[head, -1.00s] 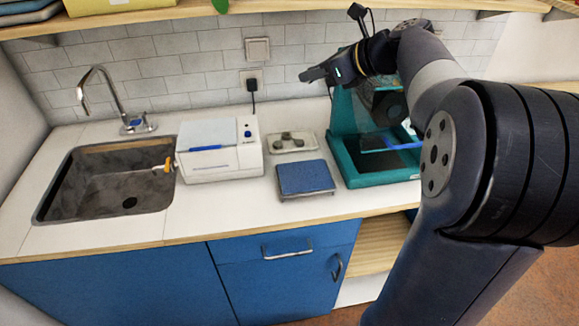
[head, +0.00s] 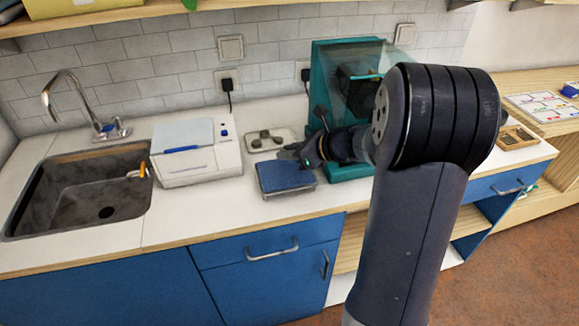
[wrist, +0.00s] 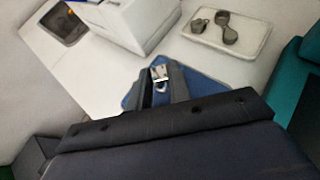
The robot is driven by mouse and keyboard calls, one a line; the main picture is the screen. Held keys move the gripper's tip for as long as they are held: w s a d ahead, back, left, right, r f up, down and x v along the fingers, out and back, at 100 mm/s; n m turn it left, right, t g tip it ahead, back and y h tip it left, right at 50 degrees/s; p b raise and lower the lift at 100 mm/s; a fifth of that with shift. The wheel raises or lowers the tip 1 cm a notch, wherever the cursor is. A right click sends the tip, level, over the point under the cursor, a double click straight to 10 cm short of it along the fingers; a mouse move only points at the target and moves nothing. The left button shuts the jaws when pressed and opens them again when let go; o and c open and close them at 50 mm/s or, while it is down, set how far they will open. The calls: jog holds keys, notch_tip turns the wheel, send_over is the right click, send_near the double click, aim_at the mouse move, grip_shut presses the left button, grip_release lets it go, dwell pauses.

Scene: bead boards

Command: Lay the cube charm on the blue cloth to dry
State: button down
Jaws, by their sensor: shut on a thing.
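The blue cloth (head: 284,180) lies on a flat pad on the counter, right of the white box-shaped machine. My gripper (head: 293,150) is over its far edge in the head view. In the wrist view my gripper (wrist: 160,88) is shut on a small silvery charm, the cube charm (wrist: 159,73), which sits between the fingertips above the blue cloth (wrist: 204,90). The gap between charm and cloth cannot be judged. The gripper hides part of the cloth.
A pale tray (head: 258,148) with several dark grey pieces lies behind the cloth. The white machine (head: 197,160) stands to the left, a teal machine (head: 347,171) with a clear cover to the right. A sink (head: 75,190) is at far left.

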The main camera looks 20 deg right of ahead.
aim_at(289, 173)
jog(key=shift+f, duration=2.35)
jog(key=shift+f+b, duration=0.15)
jog(key=shift+b, duration=0.25)
jog(key=c, duration=1.3)
grip_release()
jog(key=shift+r, duration=0.2)
jog(key=shift+s+d+r, duration=0.15)
jog(key=shift+s+d, duration=0.05)
jog(key=shift+d, duration=0.1)
jog(key=s+d+b, duration=0.1)
jog(key=s+d, duration=0.7)
jog(key=s, duration=0.1)
jog(key=shift+d+r, duration=0.1)
jog(key=shift+d, duration=0.25)
